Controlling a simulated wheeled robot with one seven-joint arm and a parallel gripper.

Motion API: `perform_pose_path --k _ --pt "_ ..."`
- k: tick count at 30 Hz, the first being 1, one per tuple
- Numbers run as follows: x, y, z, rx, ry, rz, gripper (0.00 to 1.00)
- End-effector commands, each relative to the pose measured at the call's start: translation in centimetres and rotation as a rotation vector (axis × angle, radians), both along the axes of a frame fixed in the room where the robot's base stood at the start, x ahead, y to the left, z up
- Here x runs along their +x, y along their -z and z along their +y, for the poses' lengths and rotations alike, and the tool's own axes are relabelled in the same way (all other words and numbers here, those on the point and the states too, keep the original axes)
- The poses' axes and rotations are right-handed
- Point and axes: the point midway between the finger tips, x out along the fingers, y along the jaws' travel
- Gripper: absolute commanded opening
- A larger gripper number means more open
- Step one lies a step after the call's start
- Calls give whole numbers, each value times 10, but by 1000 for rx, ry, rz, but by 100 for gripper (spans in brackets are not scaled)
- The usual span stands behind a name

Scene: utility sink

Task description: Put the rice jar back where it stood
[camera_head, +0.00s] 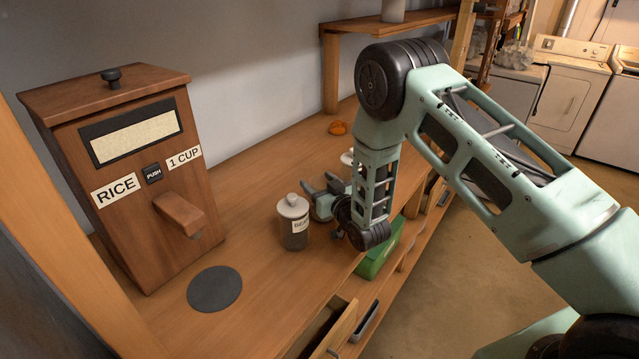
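No jar with a readable rice label shows. A glass jar with a pale knobbed lid (293,222) stands upright on the wooden counter; its label, partly turned away, starts "BEA", and its contents are dark. A second pale lid (347,157) shows behind my arm; the rest of that jar is hidden, so I cannot tell what it holds. My gripper (320,183) is low over the counter, just right of and behind the labelled jar.
A wooden rice dispenser (130,165) stands at left, with a dark round mat (214,288) before it. A green box (381,256) sits at the counter's front edge under my arm. A drawer (335,328) is open. An orange object (338,128) lies farther back. A shelf (390,22) overhangs the back.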

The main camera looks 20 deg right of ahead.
Motion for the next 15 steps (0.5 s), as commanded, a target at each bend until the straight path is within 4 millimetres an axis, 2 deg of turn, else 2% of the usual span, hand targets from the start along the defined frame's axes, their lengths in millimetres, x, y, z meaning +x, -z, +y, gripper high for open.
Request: perform_pose_path --k 1,2,13,15 --pt "0 0 0 0 0 0 75" --pt "0 0 0 0 0 0 80" --pt "0 -5 0 0 0 0 80" --pt "-7 0 -2 -1 0 3 80"
